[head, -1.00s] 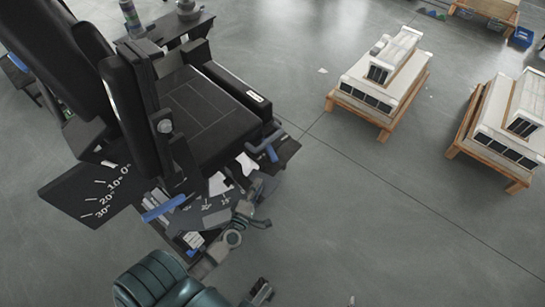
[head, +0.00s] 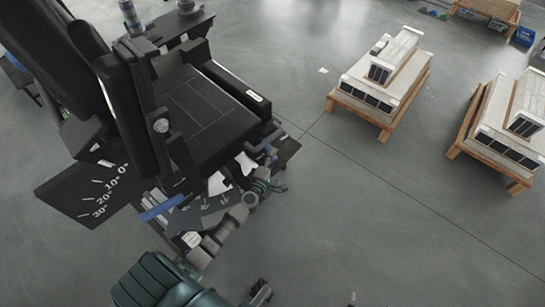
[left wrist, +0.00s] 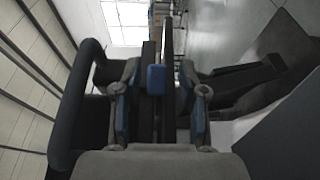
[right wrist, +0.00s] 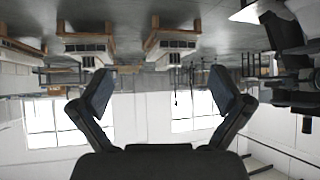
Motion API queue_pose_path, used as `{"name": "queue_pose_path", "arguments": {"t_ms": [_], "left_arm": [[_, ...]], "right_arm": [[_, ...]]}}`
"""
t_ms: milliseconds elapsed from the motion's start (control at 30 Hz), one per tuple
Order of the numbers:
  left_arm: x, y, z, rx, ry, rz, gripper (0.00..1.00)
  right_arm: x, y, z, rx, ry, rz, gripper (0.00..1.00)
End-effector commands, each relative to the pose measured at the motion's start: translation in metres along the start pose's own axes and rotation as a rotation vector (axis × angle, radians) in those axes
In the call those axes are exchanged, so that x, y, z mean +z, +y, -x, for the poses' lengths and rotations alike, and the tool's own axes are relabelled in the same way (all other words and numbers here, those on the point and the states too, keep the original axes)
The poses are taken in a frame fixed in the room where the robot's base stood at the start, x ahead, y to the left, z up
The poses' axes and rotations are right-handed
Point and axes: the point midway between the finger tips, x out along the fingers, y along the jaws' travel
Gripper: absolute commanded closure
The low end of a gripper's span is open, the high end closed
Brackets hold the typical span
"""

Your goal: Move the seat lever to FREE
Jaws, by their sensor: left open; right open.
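A black seat (head: 200,115) stands at the left of the head view. A blue-grey lever handle (head: 268,141) sticks out by its front corner, and a second blue bar (head: 162,208) lies lower left. I cannot read FREE on the dark marked plate (head: 205,212). My left gripper (head: 267,178) is open beside the plate, just below the front handle. In the left wrist view a blue handle end (left wrist: 156,79) shows between the open fingers (left wrist: 158,105); I cannot tell whether they touch it. My right gripper (right wrist: 160,95) is open and empty, facing away from the seat.
An angle plate (head: 90,190) marked 0° to 30° sticks out left of the seat. Two pallets (head: 385,133) (head: 520,185) with pale boxed units stand at the right.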

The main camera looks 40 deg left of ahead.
Motion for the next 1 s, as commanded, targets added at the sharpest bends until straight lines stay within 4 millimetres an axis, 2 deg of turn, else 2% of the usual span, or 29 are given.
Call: {"name": "queue_pose_path", "arguments": {"t_ms": [67, 233, 633, 1000], "left_arm": [[0.001, 0.0, 0.0, 0.0, 0.0, 0.0, 0.58], [0.0, 0.0, 0.0, 0.0, 0.0, 0.001, 1.0], [0.001, -0.001, -0.001, -0.002, 0.02, 0.003, 1.0], [0.015, -0.001, -0.019, -0.004, 0.226, 0.007, 1.0]], "right_arm": [[0.0, 0.0, -0.001, 0.001, -0.002, 0.001, 0.0], [0.0, 0.0, -0.001, 0.001, -0.003, 0.001, 0.0], [0.001, 0.0, 0.001, 0.002, -0.017, 0.001, 0.0], [0.038, 0.006, 0.019, 0.016, -0.231, -0.001, 0.0]]}}
